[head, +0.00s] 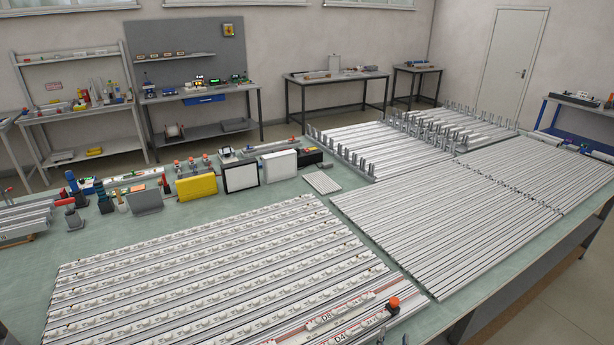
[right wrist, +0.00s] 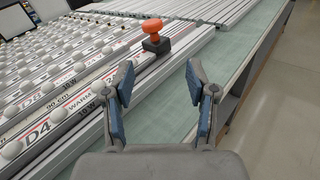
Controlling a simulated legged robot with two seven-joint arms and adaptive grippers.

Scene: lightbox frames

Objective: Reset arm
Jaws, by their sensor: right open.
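My right gripper (right wrist: 160,100) shows in the right wrist view, its two blue-padded fingers spread apart with nothing between them. Beyond and to the left of its fingertips, an orange-topped black block (right wrist: 155,40) stands on the light rails. That block also shows in the head view (head: 392,304), at the near right corner of the left rail array. White rails (right wrist: 58,105) with round lamps and printed labels such as D4 and WARM lie left of the gripper. I cannot make out either gripper in the head view.
The green-topped table (head: 50,265) carries a lamp-rail array (head: 200,270) and plain rail panels (head: 450,215). A yellow box (head: 197,188) and small devices stand along its far left side. Benches (head: 335,78) line the wall. The table's right edge (right wrist: 262,60) borders open floor.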

